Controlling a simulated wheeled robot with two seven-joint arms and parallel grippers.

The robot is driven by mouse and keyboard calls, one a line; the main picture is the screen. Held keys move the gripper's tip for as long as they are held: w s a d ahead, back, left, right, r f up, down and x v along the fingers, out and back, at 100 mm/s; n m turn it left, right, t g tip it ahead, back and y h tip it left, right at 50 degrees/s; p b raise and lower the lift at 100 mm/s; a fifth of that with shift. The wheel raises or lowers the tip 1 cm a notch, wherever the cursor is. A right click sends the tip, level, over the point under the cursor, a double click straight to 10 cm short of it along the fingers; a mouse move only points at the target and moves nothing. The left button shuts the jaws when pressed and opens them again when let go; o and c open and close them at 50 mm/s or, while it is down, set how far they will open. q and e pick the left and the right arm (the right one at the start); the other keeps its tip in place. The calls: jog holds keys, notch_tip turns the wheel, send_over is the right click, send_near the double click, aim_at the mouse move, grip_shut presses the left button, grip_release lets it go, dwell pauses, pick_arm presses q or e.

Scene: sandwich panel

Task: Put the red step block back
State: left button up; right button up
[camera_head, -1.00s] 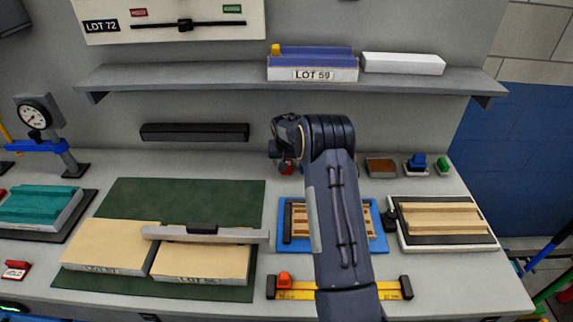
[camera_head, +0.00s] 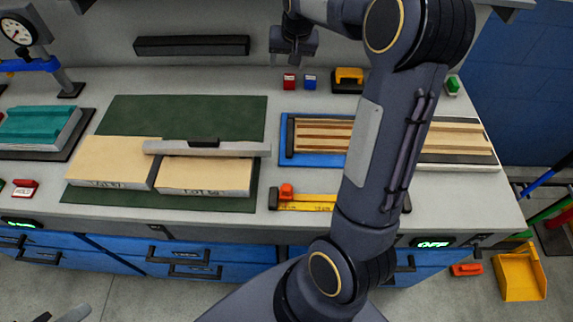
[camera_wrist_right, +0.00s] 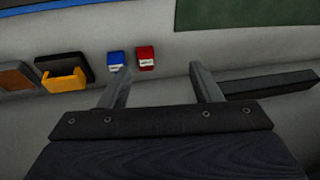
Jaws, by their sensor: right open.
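The red step block (camera_head: 289,81) is a small red piece with a pale label. It stands on the grey bench near the back wall, with a similar blue block (camera_head: 309,81) just to its right. In the right wrist view the red block (camera_wrist_right: 146,57) lies beyond and between my right gripper's fingertips, with the blue block (camera_wrist_right: 115,59) to its left. My right gripper (camera_head: 291,57) is open and empty, above and behind the red block, apart from it as far as I can tell. A grey piece at the bottom left edge may be my left gripper (camera_head: 75,313); its jaws are unclear.
A black-and-yellow holder (camera_head: 348,77) stands right of the blue block, and a green block (camera_head: 452,85) farther right. A long black bar (camera_head: 192,46) is behind on the left. My right arm crosses the blue tray (camera_head: 300,159) and yellow level (camera_head: 305,201). The green mat (camera_head: 190,115) has bare room.

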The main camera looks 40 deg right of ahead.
jog(key=s+a+r+n+t+y, duration=0.1)
jog(key=s+a+r+n+y, duration=0.3)
jog(key=s+a, duration=0.9)
jog(key=s+a+f, duration=0.2)
jog(key=s+a, duration=0.3)
jog(key=s, duration=0.2)
jog(key=s+a+f+n, duration=0.1)
jog(key=s+a, duration=0.3)
jog(key=s, duration=0.4)
jog(key=shift+s+a+f+n+y, duration=0.3)
jog(key=shift+a+f+y, duration=0.1)
